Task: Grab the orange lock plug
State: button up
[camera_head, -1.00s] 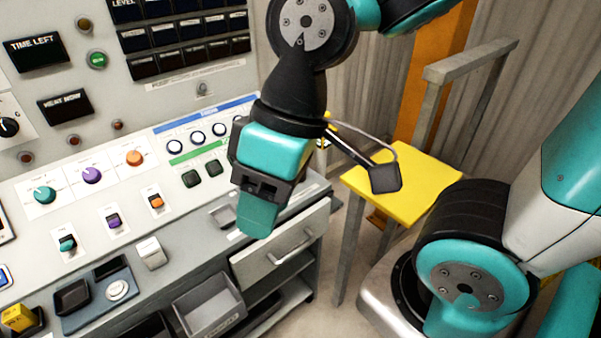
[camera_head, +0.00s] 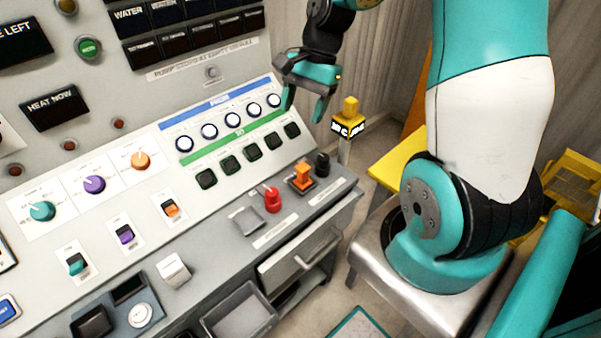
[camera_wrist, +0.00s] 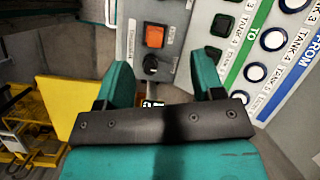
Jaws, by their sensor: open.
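The orange lock plug (camera_head: 302,176) stands in a dark square base on the console's front ledge, between a red knob and a black knob. In the wrist view the orange plug (camera_wrist: 154,36) shows ahead of the fingers, near the top. My gripper (camera_head: 306,100) is above the ledge, in front of the console's upper right corner. It is apart from the plug, and its fingers are spread with nothing between them. In the wrist view, my gripper (camera_wrist: 163,80) shows both teal fingertips, with a black knob (camera_wrist: 151,65) in line with the gap.
The red knob (camera_head: 272,199) is left of the plug, and the black knob (camera_head: 322,164) is right of it. Round white buttons and black square buttons (camera_head: 250,144) cover the sloped panel behind. A yellow-topped post (camera_head: 349,108) stands right of the console.

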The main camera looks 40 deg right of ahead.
aim_at(303, 167)
jog(key=d+f+m, duration=0.4)
jog(key=d, duration=0.2)
jog(key=x, duration=1)
jog(key=shift+a+p, duration=0.35)
jog(key=shift+a, duration=0.05)
jog(key=shift+p+x, duration=0.55)
jog(key=shift+x, duration=2.65)
jog(key=shift+w, duration=0.15)
jog(key=c, duration=1)
